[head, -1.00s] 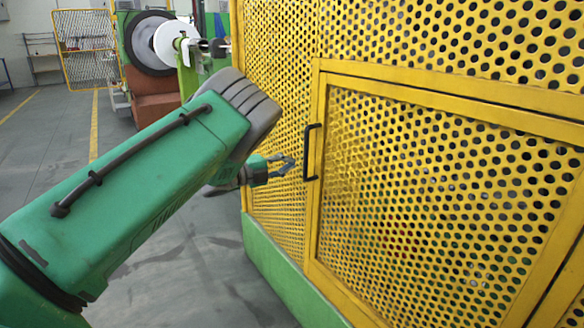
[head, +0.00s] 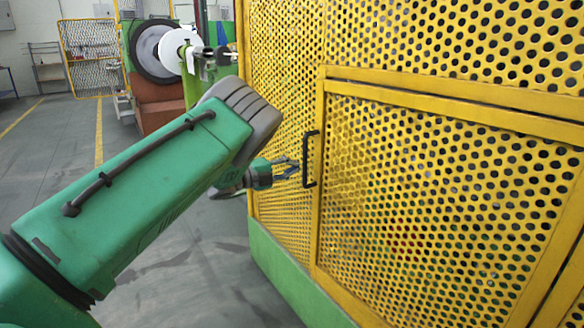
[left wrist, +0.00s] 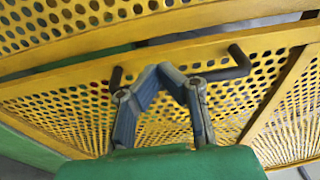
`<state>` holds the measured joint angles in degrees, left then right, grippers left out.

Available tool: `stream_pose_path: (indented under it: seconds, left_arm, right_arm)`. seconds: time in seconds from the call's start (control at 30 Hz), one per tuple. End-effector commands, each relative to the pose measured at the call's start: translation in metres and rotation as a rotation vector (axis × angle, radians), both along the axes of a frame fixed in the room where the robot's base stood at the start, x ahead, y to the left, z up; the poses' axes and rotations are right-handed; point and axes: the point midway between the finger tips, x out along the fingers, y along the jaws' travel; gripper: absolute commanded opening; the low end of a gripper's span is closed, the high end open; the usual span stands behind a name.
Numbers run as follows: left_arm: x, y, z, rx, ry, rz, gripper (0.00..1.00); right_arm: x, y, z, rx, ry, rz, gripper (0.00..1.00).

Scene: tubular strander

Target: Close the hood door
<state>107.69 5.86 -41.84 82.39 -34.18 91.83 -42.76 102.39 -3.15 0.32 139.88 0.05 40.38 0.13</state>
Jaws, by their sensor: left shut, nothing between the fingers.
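The hood door (head: 440,190) is a yellow perforated panel in a yellow frame, on the right of the head view. It looks flush with the surrounding frame. Its black handle (head: 309,158) stands upright near the door's left edge. My left gripper (head: 293,168) is just left of the handle in the head view. In the left wrist view, the left gripper (left wrist: 160,70) has its fingertips together, right by the handle bar (left wrist: 225,73), with nothing held between them. I cannot tell whether the fingers touch the handle. My right gripper is out of view.
The yellow perforated hood wall (head: 285,80) continues left of the door above a green base (head: 285,275). Grey floor (head: 195,275) is open at left. A machine with a dark reel (head: 152,50) and a brown block (head: 158,105) stands behind.

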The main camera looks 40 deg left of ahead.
Motion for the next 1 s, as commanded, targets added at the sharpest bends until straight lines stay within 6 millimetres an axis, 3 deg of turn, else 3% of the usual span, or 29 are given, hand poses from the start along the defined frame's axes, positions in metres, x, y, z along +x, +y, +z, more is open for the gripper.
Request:
stream_pose_path:
  seconds: [0.5, 0.9, 1.0]
  left_arm:
    - [-0.074, 0.052, -0.001, 0.001, 0.007, 0.019, 0.0]
    - [-0.083, 0.054, -0.002, -0.003, 0.011, 0.024, 0.0]
    - [-0.084, 0.046, -0.017, -0.079, 0.078, 0.092, 0.0]
  right_arm:
    - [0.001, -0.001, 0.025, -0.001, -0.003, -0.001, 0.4]
    - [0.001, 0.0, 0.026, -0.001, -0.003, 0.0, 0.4]
    - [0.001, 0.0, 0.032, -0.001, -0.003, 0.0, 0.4]
